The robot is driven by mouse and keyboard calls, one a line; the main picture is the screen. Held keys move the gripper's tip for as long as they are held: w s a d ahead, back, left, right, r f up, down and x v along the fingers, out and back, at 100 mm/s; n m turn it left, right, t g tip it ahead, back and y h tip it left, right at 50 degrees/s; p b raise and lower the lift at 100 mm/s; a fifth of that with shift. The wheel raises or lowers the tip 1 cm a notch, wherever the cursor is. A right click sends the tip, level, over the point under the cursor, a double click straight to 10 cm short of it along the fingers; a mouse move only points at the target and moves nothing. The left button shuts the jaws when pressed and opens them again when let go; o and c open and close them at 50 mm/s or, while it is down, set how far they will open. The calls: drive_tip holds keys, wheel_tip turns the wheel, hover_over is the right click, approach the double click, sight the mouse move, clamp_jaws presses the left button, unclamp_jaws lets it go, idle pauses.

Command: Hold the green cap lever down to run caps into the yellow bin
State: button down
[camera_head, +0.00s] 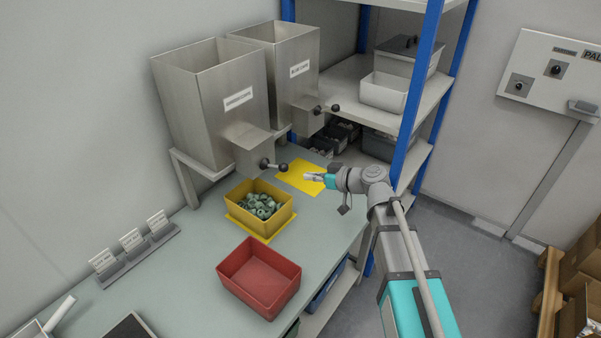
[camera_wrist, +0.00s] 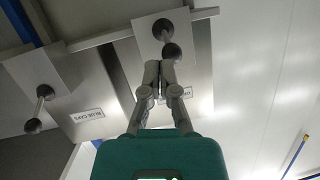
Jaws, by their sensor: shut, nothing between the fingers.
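The green cap hopper (camera_head: 215,105) is a steel box at the left back; the green cap lever (camera_head: 282,167) sticks out from its chute with a black ball end. The yellow bin (camera_head: 244,219) stands below the chute and holds several green caps (camera_head: 260,206). My gripper (camera_head: 307,176) is shut and empty, just right of the lever ball, with a small gap in the head view. In the wrist view, the closed fingertips (camera_wrist: 160,64) lie just below the lever ball (camera_wrist: 171,52); I cannot tell whether they touch. The fingers partly hide the hopper's label.
The blue cap hopper (camera_head: 283,52) and its lever (camera_head: 335,107) stand behind. A red bin (camera_head: 262,295) is at the front of the bench. A yellow mat (camera_head: 300,172) lies bare under my gripper. A blue-post shelf rack (camera_head: 418,95) stands close behind my arm.

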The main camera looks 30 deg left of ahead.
drive_tip(key=d, duration=0.7)
drive_tip(key=shift+s+r+p, duration=0.15)
drive_tip(key=shift+r+p, duration=0.2)
drive_tip(key=shift+r, duration=0.05)
drive_tip(key=shift+f, duration=0.1)
